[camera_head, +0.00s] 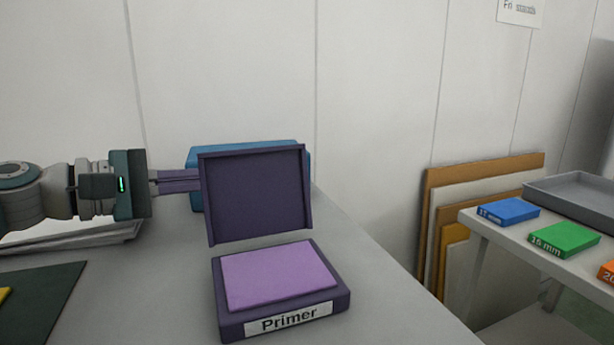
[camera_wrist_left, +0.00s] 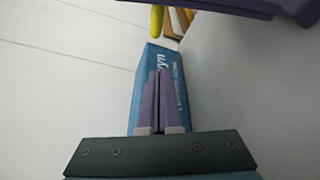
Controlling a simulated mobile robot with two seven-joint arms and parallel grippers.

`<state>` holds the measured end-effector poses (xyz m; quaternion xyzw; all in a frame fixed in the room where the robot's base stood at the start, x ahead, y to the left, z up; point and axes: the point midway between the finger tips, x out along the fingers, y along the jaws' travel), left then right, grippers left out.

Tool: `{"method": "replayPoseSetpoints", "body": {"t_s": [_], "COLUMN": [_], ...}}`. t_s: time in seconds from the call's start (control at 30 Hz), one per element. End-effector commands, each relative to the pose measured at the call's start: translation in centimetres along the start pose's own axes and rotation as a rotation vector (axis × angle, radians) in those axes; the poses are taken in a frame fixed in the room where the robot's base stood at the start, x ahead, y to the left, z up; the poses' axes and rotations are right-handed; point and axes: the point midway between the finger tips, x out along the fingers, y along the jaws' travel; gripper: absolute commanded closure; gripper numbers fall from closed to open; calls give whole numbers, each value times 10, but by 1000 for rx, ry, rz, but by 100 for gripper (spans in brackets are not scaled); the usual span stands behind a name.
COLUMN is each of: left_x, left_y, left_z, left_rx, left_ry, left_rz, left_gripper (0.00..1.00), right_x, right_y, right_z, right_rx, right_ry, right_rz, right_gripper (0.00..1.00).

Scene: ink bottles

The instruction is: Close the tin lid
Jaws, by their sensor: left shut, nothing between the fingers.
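The tin (camera_head: 282,283) is dark purple with a lilac pad inside and a "Primer" label on its front. It sits on the grey table, and its lid (camera_head: 255,194) stands open, nearly upright, at the tin's back. My left gripper (camera_head: 196,181) comes in from the left at the lid's height, its purple fingers shut and empty. The fingertips reach the lid's left edge and seem to pass behind it; contact cannot be told. In the left wrist view the shut fingers (camera_wrist_left: 157,75) point away, and a dark purple part, probably the lid (camera_wrist_left: 225,6), shows along the top edge.
A blue box (camera_head: 194,163) stands behind the lid. A dark green mat (camera_head: 45,300) lies at the left. At the right, a side table holds blue (camera_head: 509,211), green (camera_head: 564,238) and orange boxes and a grey tray (camera_head: 570,195). The table right of the tin is clear.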

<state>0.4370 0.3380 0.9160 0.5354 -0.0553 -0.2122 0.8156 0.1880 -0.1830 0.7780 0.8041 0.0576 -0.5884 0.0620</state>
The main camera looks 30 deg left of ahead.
Motion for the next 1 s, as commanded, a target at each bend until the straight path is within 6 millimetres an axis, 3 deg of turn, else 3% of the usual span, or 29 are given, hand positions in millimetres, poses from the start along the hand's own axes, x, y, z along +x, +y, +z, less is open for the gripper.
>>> {"method": "replayPoseSetpoints", "body": {"t_s": [0.07, 0.4, 1.0], "left_x": [14, 0, 0], "left_y": [0, 1, -1], "left_z": [0, 35, 45], "left_rx": [0, 0, 17], "left_ry": [-2, 0, -1], "left_rz": [2, -2, 7], "left_gripper": [100, 100, 100], "right_x": [2, -18, -19], "right_y": [0, 0, 2], "right_z": [0, -7, -8], "right_rx": [1, 2, -1], "right_ry": [1, 5, 6], "right_rz": [-1, -1, 3], "right_gripper": [29, 29, 29]}}
